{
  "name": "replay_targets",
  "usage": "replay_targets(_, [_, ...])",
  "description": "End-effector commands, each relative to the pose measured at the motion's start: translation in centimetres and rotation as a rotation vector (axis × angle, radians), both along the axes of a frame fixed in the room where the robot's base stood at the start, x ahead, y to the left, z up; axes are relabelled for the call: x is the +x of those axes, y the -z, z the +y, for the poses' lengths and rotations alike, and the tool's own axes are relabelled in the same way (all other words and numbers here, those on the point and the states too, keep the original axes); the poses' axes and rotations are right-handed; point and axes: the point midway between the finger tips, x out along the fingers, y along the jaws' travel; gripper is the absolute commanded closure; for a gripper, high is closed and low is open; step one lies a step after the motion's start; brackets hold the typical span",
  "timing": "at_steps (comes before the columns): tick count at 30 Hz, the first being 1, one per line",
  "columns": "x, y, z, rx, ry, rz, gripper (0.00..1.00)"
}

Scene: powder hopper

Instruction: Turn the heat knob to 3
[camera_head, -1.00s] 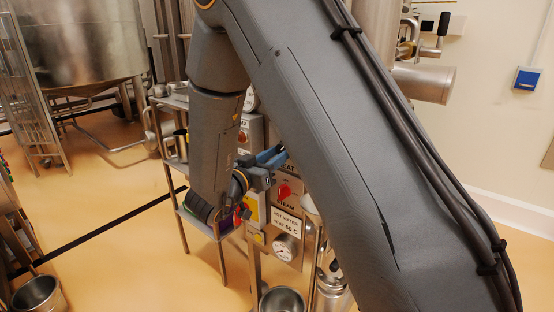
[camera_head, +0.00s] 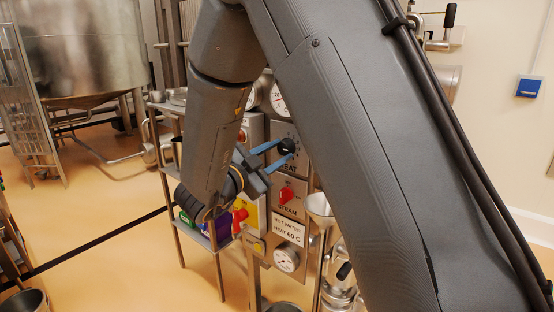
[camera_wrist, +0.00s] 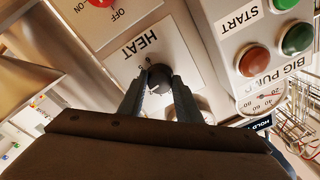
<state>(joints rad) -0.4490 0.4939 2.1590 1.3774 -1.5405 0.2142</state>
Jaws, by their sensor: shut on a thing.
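The heat knob (camera_head: 287,146) is a round black knob on a grey panel, above the word HEAT. In the wrist view my gripper (camera_wrist: 160,90) has one finger at each side of the knob.
A red steam knob (camera_head: 286,194) sits just below, and a hot water gauge (camera_head: 286,258) lower still. In the wrist view a START box with a red button (camera_wrist: 252,61) and a green button (camera_wrist: 297,38) stands to the right.

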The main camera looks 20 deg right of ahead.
Motion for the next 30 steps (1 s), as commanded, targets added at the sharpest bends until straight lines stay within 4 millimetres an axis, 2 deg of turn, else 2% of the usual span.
replay_targets(9, [0.07,-0.15,0.05,0.048,0.000,-0.071,0.91])
replay_targets(22, [0.05,-0.19,0.04,0.054,0.000,-0.078,0.91])
replay_targets(23, [0.05,-0.19,0.04,0.054,0.000,-0.078,0.67])
replay_targets(24, [0.05,-0.19,0.04,0.054,0.000,-0.078,0.61])
replay_targets(26, [0.05,-0.17,0.03,0.054,0.000,-0.077,0.51])
replay_targets(30, [0.04,-0.11,0.03,0.054,0.000,-0.076,0.50])
